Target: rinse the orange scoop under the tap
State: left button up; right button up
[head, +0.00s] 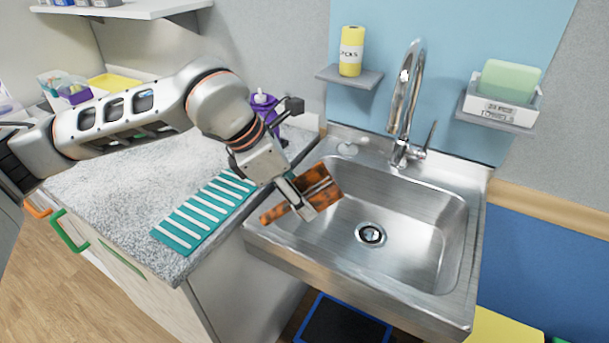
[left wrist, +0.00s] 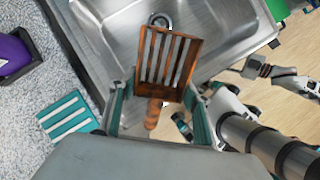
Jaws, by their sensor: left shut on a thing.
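The orange scoop (head: 325,183) is a mottled orange-brown, slatted piece held above the sink's left side. In the left wrist view its slatted head (left wrist: 172,62) points up the picture, and its handle (left wrist: 152,115) lies between the fingers. My left gripper (head: 303,201) is shut on the scoop. The silver tap (head: 404,100) stands at the back of the steel sink (head: 440,215), right of and behind the scoop; no water shows. Parts of my other arm show at the right of the left wrist view, but its jaws cannot be made out.
The sink's drain (head: 370,234) is right of the scoop. A teal striped mat (head: 205,212) lies on the speckled counter (head: 110,200). A purple bottle (head: 263,105) stands behind my left wrist. Wall shelves hold a yellow can (head: 351,50) and a green block (head: 508,80). The right basin is clear.

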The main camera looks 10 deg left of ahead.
aim_at(330, 190)
pick_arm(q)
jog(key=shift+w, duration=0.2)
jog(key=shift+w+d+f, duration=0.1)
jog(key=shift+w+d, duration=0.1)
jog(key=shift+d, duration=0.5)
jog(key=shift+w+d+f, duration=0.1)
jog(key=shift+w+d, duration=0.1)
jog(key=shift+d, duration=0.1)
jog(key=shift+w+d+f+b, duration=0.25)
jog(key=shift+w+d, duration=0.4)
jog(key=shift+d, duration=0.25)
jog(key=shift+w+d+f+b, duration=0.25)
jog(key=shift+w+d, duration=0.4)
jog(key=shift+d, duration=0.25)
jog(key=w+d+f+b, duration=0.1)
jog(key=w+d, duration=0.3)
jog(key=d, duration=0.2)
jog(key=shift+f, duration=0.2)
pick_arm(e)
jog(key=shift+s+d+f, duration=0.1)
jog(key=shift+s+f, duration=0.3)
jog(key=shift+f, duration=0.45)
jog(key=shift+s+d+f, duration=0.1)
jog(key=shift+s+f, duration=0.3)
jog(key=shift+f, duration=0.4)
